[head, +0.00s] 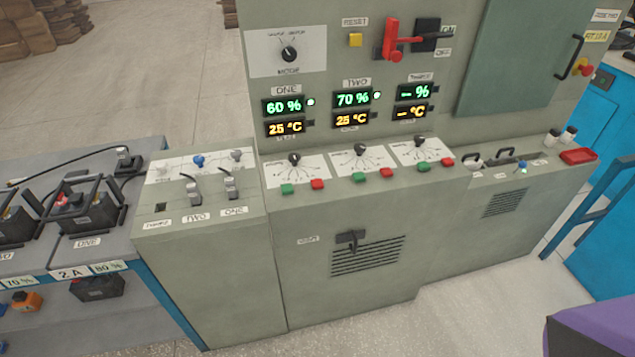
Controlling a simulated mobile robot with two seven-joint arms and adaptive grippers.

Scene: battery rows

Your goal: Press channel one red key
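The channel one red key (318,184) is a small red button on the sloped front ledge of the grey-green cabinet. The channel one green key (288,188) sits just left of it, and the channel one dial (295,159) is above on a white plate. The display under label ONE (284,106) reads 60 % in green, with a lit green lamp at its right, and 25 °C (286,127) in orange below. Two more green and red key pairs lie to the right. Neither of my grippers is in view.
A red-handled switch (392,42) and a yellow RESET button (355,40) are on the upright panel. Display TWO (353,98) reads 70 %; the third shows dashes. Batteries (88,211) stand on the left bench. A red tray (578,156) lies on the right ledge. The front floor is clear.

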